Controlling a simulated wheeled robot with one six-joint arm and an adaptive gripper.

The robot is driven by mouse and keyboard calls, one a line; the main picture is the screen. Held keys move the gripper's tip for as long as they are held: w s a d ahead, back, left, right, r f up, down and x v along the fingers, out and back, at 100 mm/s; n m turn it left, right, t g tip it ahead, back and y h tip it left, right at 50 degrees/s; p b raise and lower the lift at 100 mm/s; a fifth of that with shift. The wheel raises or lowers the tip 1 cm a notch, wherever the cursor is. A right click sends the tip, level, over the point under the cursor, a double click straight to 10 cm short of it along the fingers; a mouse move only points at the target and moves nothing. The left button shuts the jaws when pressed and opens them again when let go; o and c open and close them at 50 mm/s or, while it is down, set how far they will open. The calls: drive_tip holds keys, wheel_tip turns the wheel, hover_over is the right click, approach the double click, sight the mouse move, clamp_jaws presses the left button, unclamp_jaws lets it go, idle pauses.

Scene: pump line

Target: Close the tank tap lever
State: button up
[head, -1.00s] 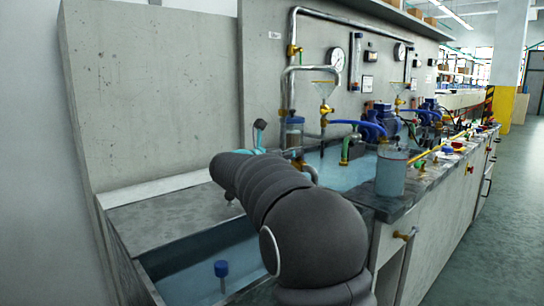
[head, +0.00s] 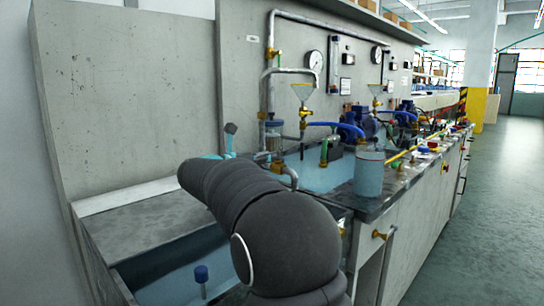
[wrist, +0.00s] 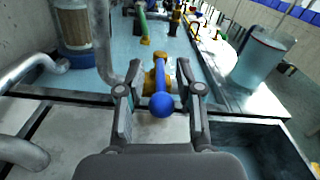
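In the wrist view, a tap with a rounded blue lever (wrist: 161,104) and a brass body (wrist: 150,80) stands at the near edge of a water-filled tank (wrist: 95,80). My gripper (wrist: 160,92) is open, with one finger to each side of the blue lever. Gaps show between the lever and both fingers. I cannot tell how far the lever is turned. In the head view, my dark arm reaches forward over the bench and hides the gripper and this tap.
A clear beaker (head: 369,174) stands on the bench's right edge; it also shows in the wrist view (wrist: 262,58). Grey pipes (wrist: 101,40) rise close on the left. A lower basin (head: 165,277) holds a blue-topped post (head: 202,273). The aisle on the right is clear.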

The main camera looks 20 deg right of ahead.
drive_tip(key=v, duration=0.9)
drive_tip(key=shift+s+a, duration=0.15)
drive_tip(key=shift+a, duration=0.1)
drive_tip(key=shift+c, duration=0.3)
idle(0.5)
